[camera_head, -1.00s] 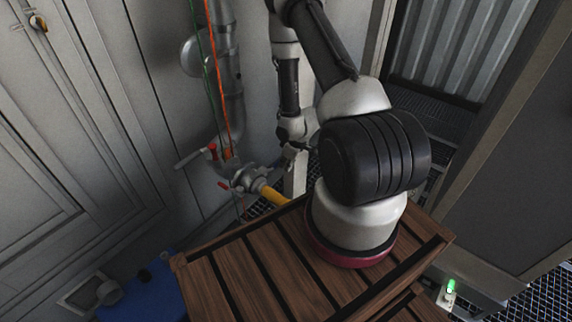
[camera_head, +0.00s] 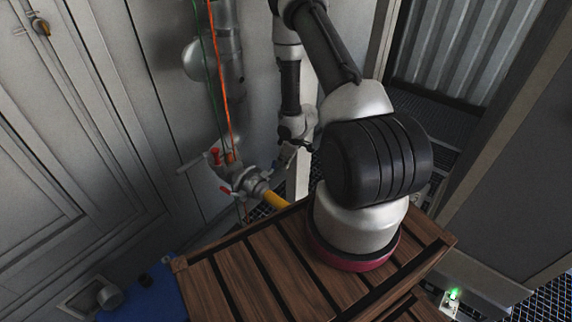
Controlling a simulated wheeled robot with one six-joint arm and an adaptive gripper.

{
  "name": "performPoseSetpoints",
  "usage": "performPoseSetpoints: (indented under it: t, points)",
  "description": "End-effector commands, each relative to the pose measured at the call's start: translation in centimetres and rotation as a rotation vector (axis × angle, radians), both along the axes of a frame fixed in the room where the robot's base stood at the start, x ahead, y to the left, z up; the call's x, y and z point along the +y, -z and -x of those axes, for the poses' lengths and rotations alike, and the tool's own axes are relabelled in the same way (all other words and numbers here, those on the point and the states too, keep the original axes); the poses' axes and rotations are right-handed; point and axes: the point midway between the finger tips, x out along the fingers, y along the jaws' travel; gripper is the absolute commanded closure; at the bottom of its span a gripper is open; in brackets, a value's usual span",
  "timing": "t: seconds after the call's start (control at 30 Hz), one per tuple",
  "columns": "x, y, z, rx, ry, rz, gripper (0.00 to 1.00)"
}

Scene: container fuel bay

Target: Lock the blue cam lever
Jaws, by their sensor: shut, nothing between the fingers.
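The pipe coupling (camera_head: 250,180) hangs at the lower end of the grey vertical pipe, with a yellow hose end (camera_head: 274,199) joined at its lower right. A small blue piece, probably the blue cam lever (camera_head: 276,164), shows on the coupling's right side, close to my fingers; its exact angle is too small to tell. Red handles (camera_head: 215,156) show on the left of the coupling.
A slatted wooden crate (camera_head: 222,290) fills the foreground below the coupling. Orange and green lines (camera_head: 222,90) hang in front of the grey pipe (camera_head: 229,70). A blue container (camera_head: 150,298) stands at lower left. A pale post stands right behind my gripper.

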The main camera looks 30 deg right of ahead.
Motion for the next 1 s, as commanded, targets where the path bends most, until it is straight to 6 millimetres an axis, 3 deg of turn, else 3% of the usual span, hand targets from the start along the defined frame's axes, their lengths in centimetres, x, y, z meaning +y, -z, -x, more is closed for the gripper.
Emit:
performPoseSetpoints:
  t: [0.77,1.0]
  points:
    - [3.3,0.0,-5.8,0.0,-0.002,0.001,1.0]
    - [4.5,0.0,-6.5,0.0,-0.137,0.0,1.0]
